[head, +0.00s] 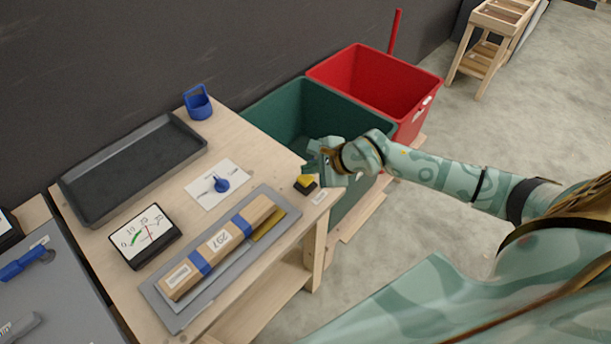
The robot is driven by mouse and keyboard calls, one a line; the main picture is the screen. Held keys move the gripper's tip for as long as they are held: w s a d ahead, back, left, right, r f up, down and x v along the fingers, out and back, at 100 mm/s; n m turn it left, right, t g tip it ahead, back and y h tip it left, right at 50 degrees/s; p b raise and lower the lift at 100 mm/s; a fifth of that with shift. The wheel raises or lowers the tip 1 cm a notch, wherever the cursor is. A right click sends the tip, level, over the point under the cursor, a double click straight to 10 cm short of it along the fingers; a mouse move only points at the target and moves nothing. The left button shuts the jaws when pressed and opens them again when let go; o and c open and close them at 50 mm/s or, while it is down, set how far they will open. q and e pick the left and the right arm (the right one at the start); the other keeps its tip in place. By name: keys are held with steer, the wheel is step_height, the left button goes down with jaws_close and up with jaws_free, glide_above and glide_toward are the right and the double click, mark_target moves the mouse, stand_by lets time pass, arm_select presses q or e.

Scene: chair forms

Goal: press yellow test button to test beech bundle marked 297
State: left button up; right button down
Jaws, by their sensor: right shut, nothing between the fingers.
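The beech bundle (213,252) marked 297 lies on a grey plate (278,222) on the wooden bench, with two blue bands around it and a pale label at its near end. The yellow test button (305,182) sits on a dark base at the bench's right corner, beside a small white label. My right gripper (311,166) is shut and empty, just above and to the right of the yellow button. I cannot tell whether it touches the button. A dial gauge (146,235) with a needle stands left of the bundle. My left gripper is not in view.
A blue knob (222,184) on a white card, a dark empty tray (132,168) and a blue holder (198,103) are on the bench. A green bin (282,112) and a red bin (355,75) stand behind its right end. Open floor lies right.

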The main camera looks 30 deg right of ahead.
mark_target(309, 179)
steer(key=shift+r+p, duration=2.1)
steer(key=shift+r, duration=0.5)
steer(key=shift+f, duration=0.1)
steer(key=shift+a, duration=0.1)
